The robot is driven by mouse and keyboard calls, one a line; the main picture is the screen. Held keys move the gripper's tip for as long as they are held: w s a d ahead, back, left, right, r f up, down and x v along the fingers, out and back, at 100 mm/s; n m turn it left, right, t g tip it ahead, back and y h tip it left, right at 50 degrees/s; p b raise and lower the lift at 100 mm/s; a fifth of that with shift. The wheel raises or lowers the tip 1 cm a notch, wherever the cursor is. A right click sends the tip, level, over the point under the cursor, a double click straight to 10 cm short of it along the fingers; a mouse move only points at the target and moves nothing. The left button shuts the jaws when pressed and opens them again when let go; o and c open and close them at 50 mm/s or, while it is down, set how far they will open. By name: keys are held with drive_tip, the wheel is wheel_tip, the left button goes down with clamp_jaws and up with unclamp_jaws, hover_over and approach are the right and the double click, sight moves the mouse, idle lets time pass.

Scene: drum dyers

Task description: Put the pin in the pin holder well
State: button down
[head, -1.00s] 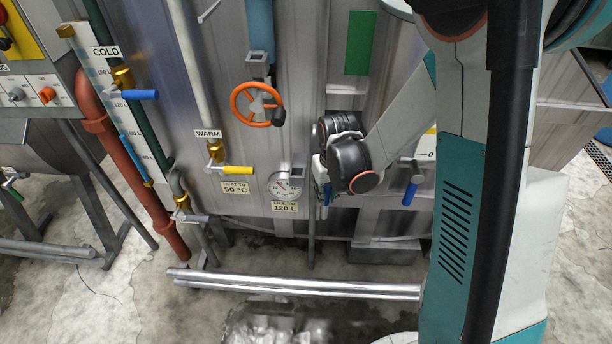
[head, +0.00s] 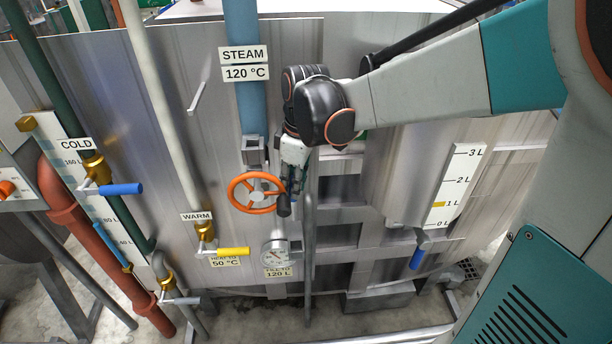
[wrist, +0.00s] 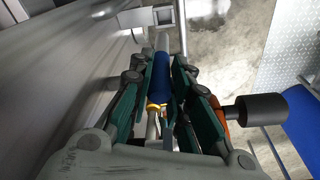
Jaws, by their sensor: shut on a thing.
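My gripper (head: 291,188) points down in front of the metal tank, just right of the orange handwheel. In the wrist view its green fingers (wrist: 164,68) are closed around a blue, cylindrical piece (wrist: 161,82), which I take to be the pin. A grey end shows beyond the blue part, and a brass-coloured bit lies near the palm. In the head view the pin is mostly hidden by the fingers. I cannot make out the pin holder well for certain in either view.
The orange handwheel (head: 233,194) is close beside my gripper; its black knob (wrist: 262,107) shows in the wrist view. A dial gauge (head: 275,254) and a grey upright pipe (head: 308,262) are below. The yellow-handled warm valve (head: 232,252) is lower left.

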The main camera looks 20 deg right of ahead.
sight(296, 220)
wheel_tip(296, 220, down, 15)
drive_tip(key=b, duration=0.3)
drive_tip(key=shift+r+b, duration=0.15)
drive_tip(key=shift+b, duration=0.25)
drive_tip(key=c, duration=1.9)
unclamp_jaws()
drive_tip(key=shift+f, duration=0.2)
drive_tip(key=o, duration=0.4)
drive_tip(key=shift+r, duration=0.1)
drive_tip(key=r+p, duration=0.1)
drive_tip(key=r, duration=0.3)
drive_tip(key=r+p, duration=0.1)
drive_tip(key=r, duration=0.3)
drive_tip(key=s+d+r+p, duration=0.1)
drive_tip(key=r, duration=0.3)
drive_tip(key=shift+p, duration=0.3)
